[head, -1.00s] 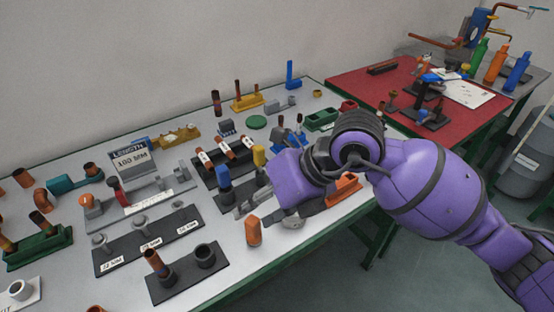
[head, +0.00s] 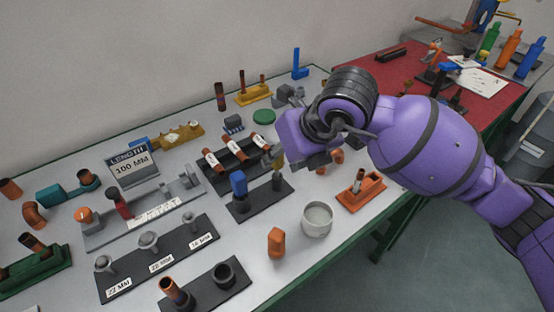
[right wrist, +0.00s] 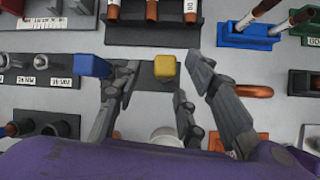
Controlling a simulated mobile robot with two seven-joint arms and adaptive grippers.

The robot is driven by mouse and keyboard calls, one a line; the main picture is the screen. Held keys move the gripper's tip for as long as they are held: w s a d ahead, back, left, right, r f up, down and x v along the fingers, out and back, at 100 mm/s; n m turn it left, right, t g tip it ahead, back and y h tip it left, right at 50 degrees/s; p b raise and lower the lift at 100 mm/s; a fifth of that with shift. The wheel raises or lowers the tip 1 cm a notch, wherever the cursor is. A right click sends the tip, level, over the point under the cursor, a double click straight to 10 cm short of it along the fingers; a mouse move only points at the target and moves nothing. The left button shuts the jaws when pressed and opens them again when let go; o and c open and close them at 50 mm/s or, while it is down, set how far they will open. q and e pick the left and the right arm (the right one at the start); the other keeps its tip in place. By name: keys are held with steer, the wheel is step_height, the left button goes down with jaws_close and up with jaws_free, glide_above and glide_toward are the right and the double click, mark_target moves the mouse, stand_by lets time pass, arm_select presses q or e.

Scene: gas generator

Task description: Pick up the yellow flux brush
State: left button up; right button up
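The yellow flux brush (right wrist: 165,68) shows its yellow top in the right wrist view, upright at one end of a dark holder (right wrist: 145,80). A blue-topped brush (right wrist: 92,66) stands at the holder's other end, and also shows in the head view (head: 239,183). My right gripper (right wrist: 165,85) is open, with its fingers spread on either side of the yellow top and no visible contact. In the head view, my right gripper (head: 276,160) hangs over the right end of the holder (head: 258,203) and partly hides the yellow brush. My left gripper is not in view.
A white cup (head: 317,220) and an orange block with a copper piece (head: 361,191) stand close to the holder on the right. A rack of copper tubes (head: 235,165) lies just behind. An orange fitting (head: 276,243) stands in front.

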steer(key=x, duration=0.3)
steer(key=shift+w+f, duration=0.3)
steer(key=shift+f, duration=0.05)
jaws_close()
steer(key=c, duration=1)
jaws_free()
steer(key=shift+a+r, duration=0.15)
steer(key=shift+r, duration=0.45)
step_height(320, 180, up, 8)
steer(key=shift+f, duration=0.15)
jaws_close()
steer(key=shift+r, duration=0.6)
